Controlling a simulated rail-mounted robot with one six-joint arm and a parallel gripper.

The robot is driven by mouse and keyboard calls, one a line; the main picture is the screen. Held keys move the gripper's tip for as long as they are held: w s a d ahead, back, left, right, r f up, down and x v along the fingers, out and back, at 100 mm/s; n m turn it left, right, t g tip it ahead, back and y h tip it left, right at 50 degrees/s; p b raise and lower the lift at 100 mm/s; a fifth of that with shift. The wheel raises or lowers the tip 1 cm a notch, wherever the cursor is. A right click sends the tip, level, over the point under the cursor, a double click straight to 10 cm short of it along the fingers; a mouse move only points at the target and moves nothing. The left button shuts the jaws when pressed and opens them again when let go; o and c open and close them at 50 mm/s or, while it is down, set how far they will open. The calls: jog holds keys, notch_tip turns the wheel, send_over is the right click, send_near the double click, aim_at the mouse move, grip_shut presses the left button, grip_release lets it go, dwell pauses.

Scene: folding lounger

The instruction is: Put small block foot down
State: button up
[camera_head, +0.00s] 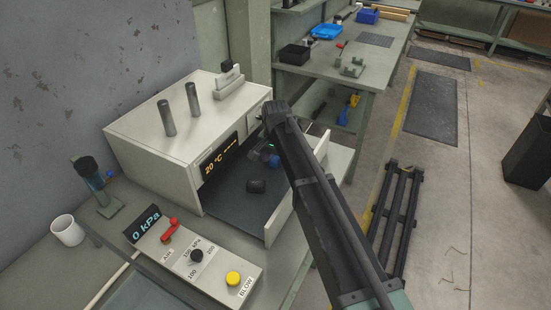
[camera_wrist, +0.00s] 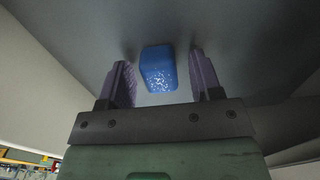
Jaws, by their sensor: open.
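A small blue block (camera_wrist: 158,70) with a white speckled lower face shows in the wrist view, against a grey surface. My gripper (camera_wrist: 158,62) is open, with one purple-grey finger on each side of the block and a visible gap to both. In the head view, a blue piece (camera_head: 272,161) shows beside my gripper (camera_head: 266,152), partly hidden by my arm. It is over the open drawer (camera_head: 222,207) of a white oven. A dark rounded block (camera_head: 257,185) lies on the drawer floor, nearer the front. I cannot tell which piece is the block foot.
The white oven (camera_head: 160,125) carries two grey cylinders and a small stand. A control panel (camera_head: 195,252) with a red lever, black knob and yellow button stands in front. A white mug (camera_head: 67,230) is at the left. The drawer's front wall (camera_head: 280,218) stands close to my arm.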

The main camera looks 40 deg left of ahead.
aim_at(276, 158)
notch_tip(276, 158, up, 12)
jog(key=p, duration=1.2)
jog(key=w+d, duration=0.3)
jog(key=d, duration=1.1)
jog(key=w+d, duration=0.2)
jog(key=d, duration=1.1)
jog(key=s+d, duration=0.4)
jog(key=d, duration=0.7)
jog(key=s+d+m, duration=0.1)
jog(key=s+d, duration=0.2)
jog(key=d, duration=0.8)
jog(key=s+d, duration=0.4)
jog(key=d, duration=0.7)
jog(key=shift+s+d+m+b, duration=0.15)
jog(key=shift+s+m+b, duration=0.15)
jog(key=shift+m, duration=0.1)
